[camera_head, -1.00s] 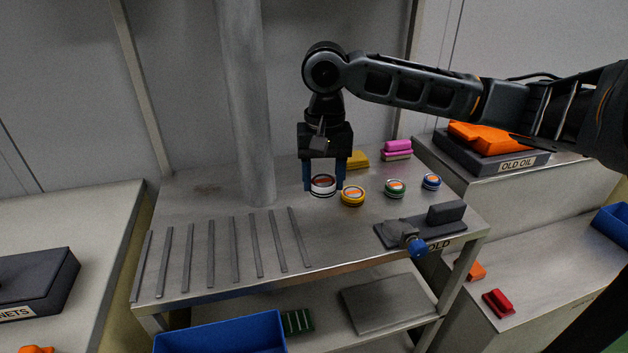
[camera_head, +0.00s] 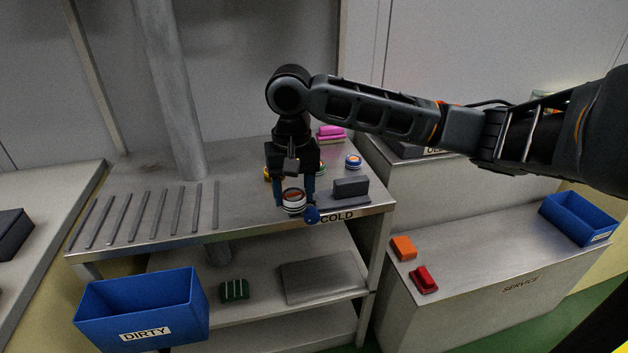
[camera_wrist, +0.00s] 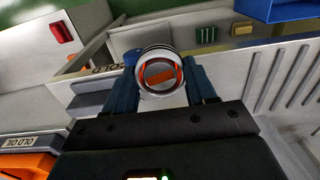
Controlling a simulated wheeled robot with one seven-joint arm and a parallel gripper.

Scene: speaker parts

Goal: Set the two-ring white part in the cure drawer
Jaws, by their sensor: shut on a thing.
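My gripper (camera_head: 293,190) is shut on the white round part (camera_head: 293,203), with a blue finger on each side. The part has dark bands around its side and an orange-red top. It is at the table's front edge, close to the blue knob (camera_head: 312,215) of the COLD fixture. In the wrist view the part (camera_wrist: 159,73) sits between the fingertips, its round face and orange middle showing. I cannot tell whether it touches the fixture. No drawer marked as the cure drawer can be made out.
The COLD fixture's grey block (camera_head: 351,187) stands just right of the part. Dark strips (camera_head: 154,212) lie on the table's left. A blue DIRTY bin (camera_head: 142,305) is below. A green part (camera_head: 234,290) lies on the lower shelf. The SERVICE bench (camera_head: 490,255) is right.

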